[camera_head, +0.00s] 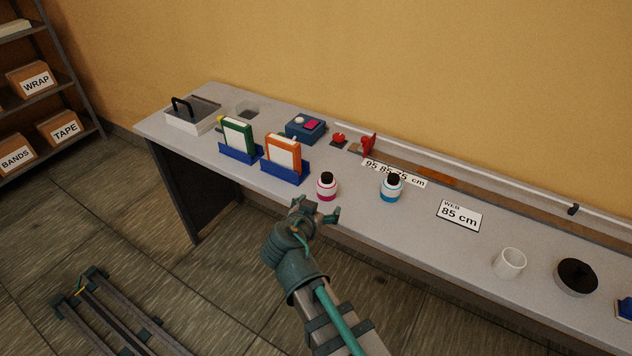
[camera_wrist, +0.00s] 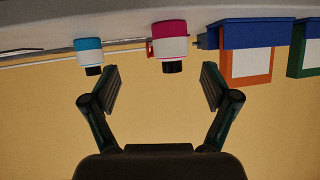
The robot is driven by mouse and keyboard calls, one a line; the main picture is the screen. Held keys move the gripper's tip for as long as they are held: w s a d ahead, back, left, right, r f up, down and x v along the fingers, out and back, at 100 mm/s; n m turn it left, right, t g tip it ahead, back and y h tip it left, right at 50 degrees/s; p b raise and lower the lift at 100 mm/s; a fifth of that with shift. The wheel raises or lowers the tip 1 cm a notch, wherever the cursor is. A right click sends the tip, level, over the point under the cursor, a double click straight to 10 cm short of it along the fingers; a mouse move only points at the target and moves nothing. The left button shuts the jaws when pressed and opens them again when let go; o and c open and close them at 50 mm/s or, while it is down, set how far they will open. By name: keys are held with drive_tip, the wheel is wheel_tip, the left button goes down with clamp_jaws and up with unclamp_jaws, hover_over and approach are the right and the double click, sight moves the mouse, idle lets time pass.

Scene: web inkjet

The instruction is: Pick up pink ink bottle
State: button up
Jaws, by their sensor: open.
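The pink ink bottle (camera_head: 326,187) is white with a pink band and a black cap. It stands upright near the front edge of the bench, right of the orange binder. In the wrist view the picture is upside down, and the pink bottle (camera_wrist: 170,46) shows between and beyond the fingers. My gripper (camera_head: 317,208) is open and empty, just in front of the bench edge and close to the pink bottle. Its fingers also show in the wrist view (camera_wrist: 162,88). A similar blue ink bottle (camera_head: 391,188) stands to the right of the pink one.
An orange binder (camera_head: 283,153) and a green one (camera_head: 238,137) stand in blue holders left of the pink bottle. A "WEB 85 cm" sign (camera_head: 459,215), a white mug (camera_head: 509,263) and a dark round container (camera_head: 576,277) are farther right. Bare bench lies between the bottles.

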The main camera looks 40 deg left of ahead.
sight(325, 184)
drive_tip(key=shift+n+y, duration=0.4)
drive_tip(key=shift+n, duration=0.2)
drive_tip(key=w+a, duration=0.1)
drive_tip(key=w+a+p, duration=0.1)
drive_tip(key=w, duration=0.1)
drive_tip(key=w+a, duration=0.1)
drive_tip(key=w, duration=0.1)
drive_tip(key=shift+a+f, duration=0.1)
drive_tip(key=shift+a, duration=0.15)
drive_tip(key=x, duration=0.1)
drive_tip(key=p+x, duration=0.1)
drive_tip(key=x, duration=0.1)
drive_tip(key=p+x, duration=0.1)
drive_tip(key=shift+w, duration=0.45)
drive_tip(key=shift+w+a+f, duration=0.1)
drive_tip(key=shift+w, duration=0.1)
drive_tip(key=c, duration=1.4)
